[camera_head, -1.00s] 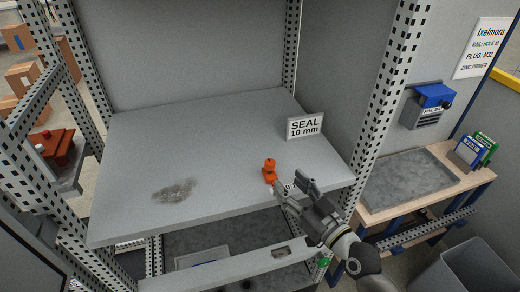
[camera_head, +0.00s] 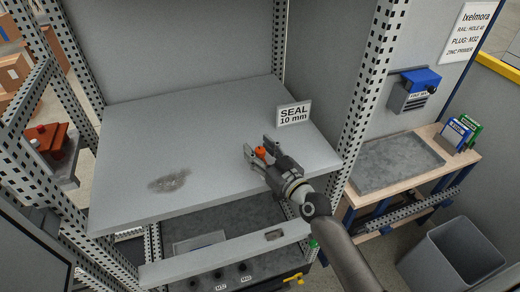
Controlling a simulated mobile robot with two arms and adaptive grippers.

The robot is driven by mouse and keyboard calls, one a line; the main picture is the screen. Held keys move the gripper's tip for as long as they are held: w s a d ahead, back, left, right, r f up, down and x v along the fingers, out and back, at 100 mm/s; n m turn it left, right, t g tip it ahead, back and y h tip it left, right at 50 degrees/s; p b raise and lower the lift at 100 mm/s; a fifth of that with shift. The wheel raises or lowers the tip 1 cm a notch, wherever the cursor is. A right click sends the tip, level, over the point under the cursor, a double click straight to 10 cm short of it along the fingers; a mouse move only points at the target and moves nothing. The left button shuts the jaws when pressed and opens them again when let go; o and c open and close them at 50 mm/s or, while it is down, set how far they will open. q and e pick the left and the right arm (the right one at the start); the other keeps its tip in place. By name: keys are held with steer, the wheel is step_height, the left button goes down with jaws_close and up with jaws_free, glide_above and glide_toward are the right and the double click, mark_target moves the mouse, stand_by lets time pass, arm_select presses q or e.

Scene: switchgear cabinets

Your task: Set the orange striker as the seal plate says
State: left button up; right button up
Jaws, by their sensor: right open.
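The orange striker (camera_head: 261,152) stands on the grey shelf (camera_head: 128,140) toward its right side. Only its top shows, because my right gripper (camera_head: 256,147) covers its lower part. The right gripper is open, with one finger on each side of the striker in the picture; I cannot tell whether they touch it. The seal plate (camera_head: 293,114) stands behind on the shelf and reads "SEAL 10 mm". Any scale or marks by the striker are hidden. My left gripper is not in view.
Perforated uprights (camera_head: 362,90) frame the shelf. A dark smudge (camera_head: 170,181) marks its left part; the rest is mostly clear. To the right are a bench with a grey mat (camera_head: 397,163), a blue-topped box (camera_head: 415,90) and a grey bin (camera_head: 455,258). A sign (camera_head: 467,32) hangs above.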

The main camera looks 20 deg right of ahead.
steer(key=shift+s, duration=0.1)
jaws_close()
steer(key=shift+d+f+b, duration=0.15)
steer(key=shift+d+b, duration=0.25)
steer(key=shift+d, duration=0.2)
steer(key=shift+d+b, duration=0.3)
steer(key=shift+d, duration=0.7)
jaws_free()
steer(key=shift+a, duration=0.1)
